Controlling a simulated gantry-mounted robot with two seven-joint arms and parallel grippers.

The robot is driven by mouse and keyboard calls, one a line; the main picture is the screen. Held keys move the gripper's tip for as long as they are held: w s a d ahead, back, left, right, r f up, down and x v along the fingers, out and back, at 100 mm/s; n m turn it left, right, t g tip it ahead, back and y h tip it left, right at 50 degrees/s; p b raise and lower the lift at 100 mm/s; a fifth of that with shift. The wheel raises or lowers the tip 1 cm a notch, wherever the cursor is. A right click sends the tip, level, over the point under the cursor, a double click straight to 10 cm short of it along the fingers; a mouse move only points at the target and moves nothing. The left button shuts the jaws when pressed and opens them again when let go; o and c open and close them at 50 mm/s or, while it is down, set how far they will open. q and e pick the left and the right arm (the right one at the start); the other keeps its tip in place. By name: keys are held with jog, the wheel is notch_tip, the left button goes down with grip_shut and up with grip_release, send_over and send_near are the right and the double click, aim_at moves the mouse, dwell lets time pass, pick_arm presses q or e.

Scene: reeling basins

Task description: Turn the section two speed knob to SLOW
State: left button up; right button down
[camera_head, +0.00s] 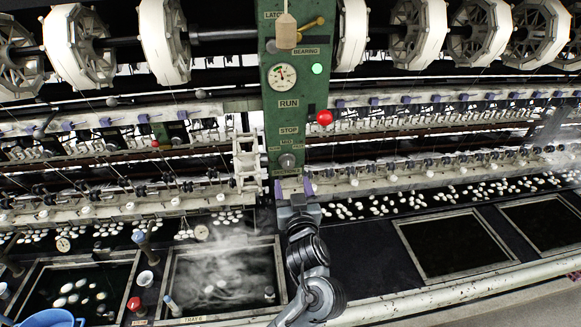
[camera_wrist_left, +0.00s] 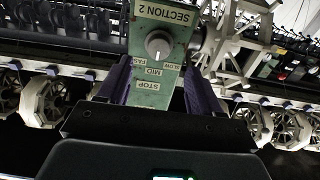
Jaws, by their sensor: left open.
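The section two speed knob (camera_wrist_left: 158,44) is a round grey knob on the green panel, below the SECTION 2 label in the left wrist view. Its light pointer mark appears to face the MID label, with SLOW and FAST on either side. In the head view the knob (camera_head: 287,161) sits low on the green post, under the STOP label. My left gripper (camera_head: 293,187) is open just below the knob. In the left wrist view its purple fingers (camera_wrist_left: 158,82) stand on both sides of the panel, apart from the knob. My right gripper is not in view.
The green post (camera_head: 296,120) also carries a gauge (camera_head: 282,76), a green light (camera_head: 317,68) and a red ball knob (camera_head: 325,118). A pale spoked reel (camera_head: 247,160) stands close left of the knob. Steaming basins (camera_head: 222,277) lie below; white reels line the top.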

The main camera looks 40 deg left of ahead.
aim_at(289, 166)
pick_arm(q)
jog(key=p+x, duration=0.1)
jog(key=x, duration=0.7)
jog(key=shift+d, duration=0.1)
jog(key=c, duration=0.8)
jog(key=shift+c, duration=0.2)
jog(key=n+b, duration=0.3)
jog(key=n, duration=0.1)
jog(key=shift+w+f, duration=0.1)
jog(key=shift+f, duration=0.1)
jog(key=n+b, duration=0.2)
jog(key=n, duration=0.1)
jog(key=shift+r, duration=0.1)
jog(key=shift+r+n+b, duration=0.1)
jog(key=shift+n+b, duration=0.8)
jog(key=shift+n, duration=0.1)
jog(key=shift+r, duration=0.1)
